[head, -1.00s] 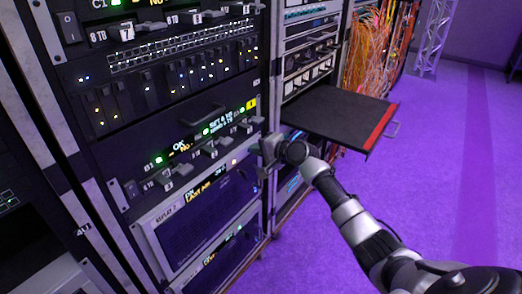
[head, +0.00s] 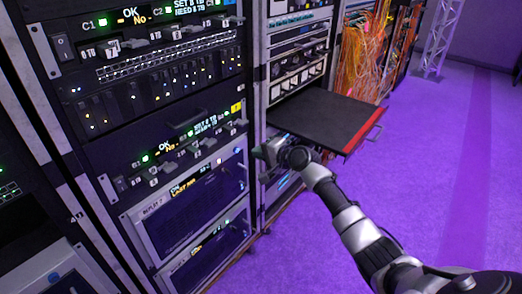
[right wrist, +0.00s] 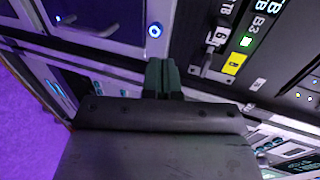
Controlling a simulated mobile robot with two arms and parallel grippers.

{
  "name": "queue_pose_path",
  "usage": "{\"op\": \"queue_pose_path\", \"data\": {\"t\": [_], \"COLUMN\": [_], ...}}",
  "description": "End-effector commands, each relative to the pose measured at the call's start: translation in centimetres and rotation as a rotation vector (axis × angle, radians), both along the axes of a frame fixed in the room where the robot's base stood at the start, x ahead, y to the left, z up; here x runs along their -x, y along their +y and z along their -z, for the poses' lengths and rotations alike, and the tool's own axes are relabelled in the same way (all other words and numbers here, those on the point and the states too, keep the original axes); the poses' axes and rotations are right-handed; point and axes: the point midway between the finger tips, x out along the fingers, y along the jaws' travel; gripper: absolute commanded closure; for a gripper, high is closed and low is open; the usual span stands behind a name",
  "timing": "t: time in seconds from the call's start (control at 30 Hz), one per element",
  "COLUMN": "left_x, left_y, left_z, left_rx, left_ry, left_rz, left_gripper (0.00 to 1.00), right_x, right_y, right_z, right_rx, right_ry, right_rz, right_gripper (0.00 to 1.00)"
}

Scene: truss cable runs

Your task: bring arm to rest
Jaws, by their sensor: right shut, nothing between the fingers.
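My right arm comes in from the lower right in the head view. Its gripper (head: 259,152) is shut and empty, in front of the right edge of the rack's lower switch panel (head: 180,160). In the right wrist view the dark fingertips (right wrist: 162,78) are together. A lever marked 6 (right wrist: 217,37), a yellow tag (right wrist: 235,64) and a green light (right wrist: 246,41) show just beyond them to the right. Nothing is held. I cannot tell whether the fingers touch the rack. My left gripper is out of view.
A black pull-out shelf (head: 318,112) with a red front edge juts out above my right forearm. Orange cables (head: 358,62) hang in the rack behind it. A truss (head: 438,38) stands far back. The purple floor (head: 440,170) to the right is clear.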

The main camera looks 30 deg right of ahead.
Motion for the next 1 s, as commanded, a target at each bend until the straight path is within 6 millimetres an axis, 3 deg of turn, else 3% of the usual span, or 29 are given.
{"op": "queue_pose_path", "data": {"t": [0.77,0.87,1.0], "left_x": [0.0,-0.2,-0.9], "left_y": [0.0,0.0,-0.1], "left_z": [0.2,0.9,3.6], "left_rx": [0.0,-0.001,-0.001], "left_ry": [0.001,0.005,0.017], "left_rz": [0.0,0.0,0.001], "left_gripper": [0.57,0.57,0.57], "right_x": [0.2,1.2,5.3], "right_y": [0.1,1.1,3.8], "right_z": [0.5,2.7,9.4], "right_rx": [0.008,0.065,0.259], "right_ry": [0.006,0.032,0.105], "right_rz": [-0.004,-0.029,-0.126], "right_gripper": [1.0,1.0,1.0]}}
